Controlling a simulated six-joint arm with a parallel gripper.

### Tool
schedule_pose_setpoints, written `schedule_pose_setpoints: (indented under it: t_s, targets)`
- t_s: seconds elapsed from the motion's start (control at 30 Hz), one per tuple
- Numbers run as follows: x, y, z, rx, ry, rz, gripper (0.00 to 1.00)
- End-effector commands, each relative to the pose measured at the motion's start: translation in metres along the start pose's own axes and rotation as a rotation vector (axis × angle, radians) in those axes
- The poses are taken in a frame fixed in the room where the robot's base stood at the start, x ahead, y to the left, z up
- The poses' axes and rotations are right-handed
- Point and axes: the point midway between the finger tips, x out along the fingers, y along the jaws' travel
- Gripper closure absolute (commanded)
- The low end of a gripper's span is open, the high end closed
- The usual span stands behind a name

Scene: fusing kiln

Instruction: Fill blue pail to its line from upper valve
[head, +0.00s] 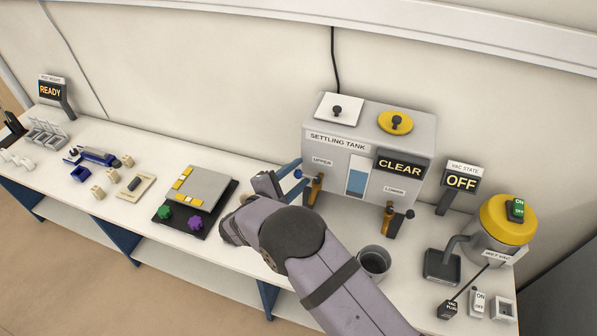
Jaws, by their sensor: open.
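The settling tank (345,149) stands against the wall. A blue edge (287,168) shows between my gripper and the tank. It may be the blue pail, but most of it is hidden and I cannot see any fill line. The tank's sign (401,167) reads CLEAR.
A grey pot (374,262) stands below the lower valve, close to my arm. A yellow-lidded vacuum (498,230) and an OFF sign (461,182) are at right. A dark plate with knobs (196,197) and small tools (97,156) are at left.

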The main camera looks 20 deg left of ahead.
Motion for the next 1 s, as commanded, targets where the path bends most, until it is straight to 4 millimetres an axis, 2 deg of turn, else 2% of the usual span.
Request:
schedule_pose_setpoints:
  t_s: [0.37,0.53,0.77,1.0]
  targets:
    - [0.0054,-0.0002,-0.0001,0.0,0.0,0.0,0.6]
    - [0.0052,-0.0002,-0.0001,0.0,0.0,0.0,1.0]
    - [0.0046,-0.0006,0.0004,-0.003,0.011,0.008,1.0]
    - [0.0001,-0.0027,0.0014,-0.026,0.095,0.063,1.0]
